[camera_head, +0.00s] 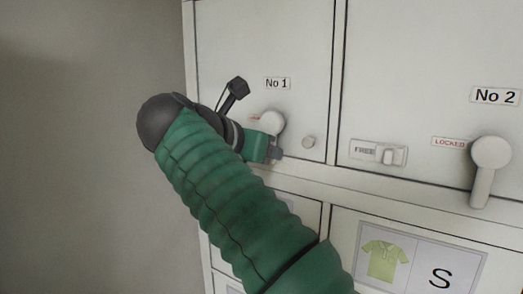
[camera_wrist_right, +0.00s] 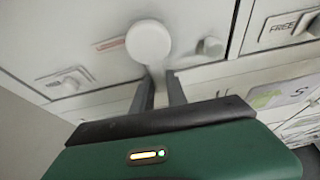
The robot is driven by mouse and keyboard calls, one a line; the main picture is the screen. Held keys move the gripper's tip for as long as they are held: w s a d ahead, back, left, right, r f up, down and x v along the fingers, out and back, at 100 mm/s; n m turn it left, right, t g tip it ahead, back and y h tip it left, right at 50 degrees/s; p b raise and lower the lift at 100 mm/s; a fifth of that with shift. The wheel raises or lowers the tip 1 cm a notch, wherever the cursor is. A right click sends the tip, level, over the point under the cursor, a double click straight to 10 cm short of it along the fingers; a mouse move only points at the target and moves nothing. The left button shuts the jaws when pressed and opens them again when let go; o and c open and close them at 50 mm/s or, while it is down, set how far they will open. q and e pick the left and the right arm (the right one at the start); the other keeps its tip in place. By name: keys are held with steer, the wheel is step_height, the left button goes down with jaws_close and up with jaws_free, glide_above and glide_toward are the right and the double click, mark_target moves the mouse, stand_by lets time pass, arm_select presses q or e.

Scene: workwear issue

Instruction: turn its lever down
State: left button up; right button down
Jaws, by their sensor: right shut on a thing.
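The No 1 door (camera_head: 300,50) has a lever with a round pale hub (camera_head: 271,122), which also shows in the wrist view (camera_wrist_right: 148,42). My right gripper (camera_head: 273,151) is at this lever, just below the hub. In the wrist view its two dark fingers (camera_wrist_right: 160,90) stand either side of the lever's arm and are shut on it. My left gripper is not in view.
The No 2 door (camera_head: 430,50) at right has a lever (camera_head: 487,170) hanging down beside a LOCKED label. A FREE slider (camera_head: 379,153) is between the levers, and a small round knob (camera_head: 309,142) is near my gripper. A shirt label (camera_head: 410,265) is below. Bare wall is at left.

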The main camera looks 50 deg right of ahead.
steer(key=shift+s+r, duration=0.1)
steer(key=shift+r, duration=0.05)
stand_by(0.4)
steer(key=c, duration=1.6)
jaws_free()
steer(key=shift+o, duration=1.3)
steer(key=v, duration=1.6)
steer(key=shift+w+a, duration=0.35)
steer(key=shift+a, duration=0.15)
